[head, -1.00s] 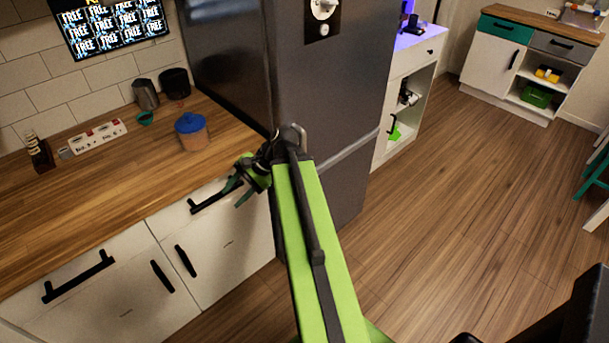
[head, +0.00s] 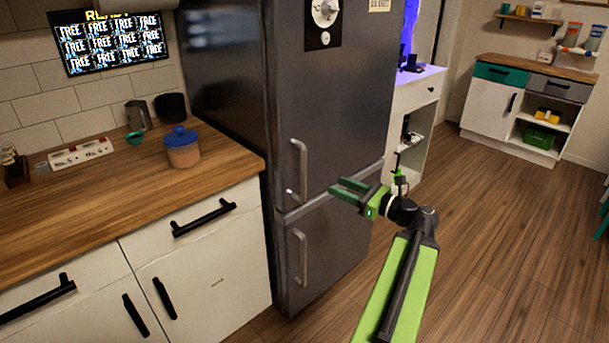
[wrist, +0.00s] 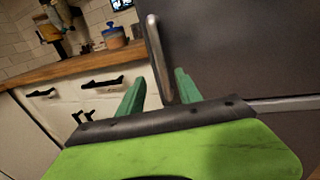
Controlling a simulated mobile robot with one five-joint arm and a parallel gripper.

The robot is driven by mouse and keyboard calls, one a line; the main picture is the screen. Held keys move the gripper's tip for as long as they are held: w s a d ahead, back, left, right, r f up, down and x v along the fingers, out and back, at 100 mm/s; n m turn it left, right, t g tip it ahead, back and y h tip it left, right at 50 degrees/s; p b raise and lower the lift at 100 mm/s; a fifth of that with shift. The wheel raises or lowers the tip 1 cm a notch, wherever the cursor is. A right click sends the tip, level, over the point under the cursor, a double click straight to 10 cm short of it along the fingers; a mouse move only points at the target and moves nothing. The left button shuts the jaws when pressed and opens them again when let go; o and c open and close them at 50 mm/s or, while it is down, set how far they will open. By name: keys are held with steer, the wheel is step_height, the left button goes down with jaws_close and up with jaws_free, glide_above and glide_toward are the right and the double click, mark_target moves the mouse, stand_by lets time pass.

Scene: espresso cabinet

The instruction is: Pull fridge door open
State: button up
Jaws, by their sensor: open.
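The dark grey fridge stands in the middle of the head view, with an upper door (head: 345,110) and a lower door (head: 330,240), both shut. The upper door has a vertical metal handle (head: 300,170) near its left edge; the lower door has a similar handle (head: 301,255). My gripper (head: 338,191) is open and empty, to the right of the upper handle and in front of the fridge near the seam between the doors. In the wrist view the upper handle (wrist: 158,55) shows beyond the gap between my green fingers (wrist: 158,90), apart from them.
A wooden counter (head: 110,215) with drawers stands left of the fridge, holding a blue-lidded jar (head: 183,150). A white shelf unit (head: 415,110) stands right of the fridge. The wooden floor (head: 490,230) at right is clear.

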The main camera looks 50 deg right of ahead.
steer(key=w, duration=0.4)
steer(key=w+a, duration=0.1)
steer(key=w, duration=0.4)
steer(key=w+a, duration=0.1)
steer(key=w, duration=0.3)
steer(key=shift+w, duration=0.3)
jaws_close()
steer(key=shift+d, duration=0.1)
stand_by(0.4)
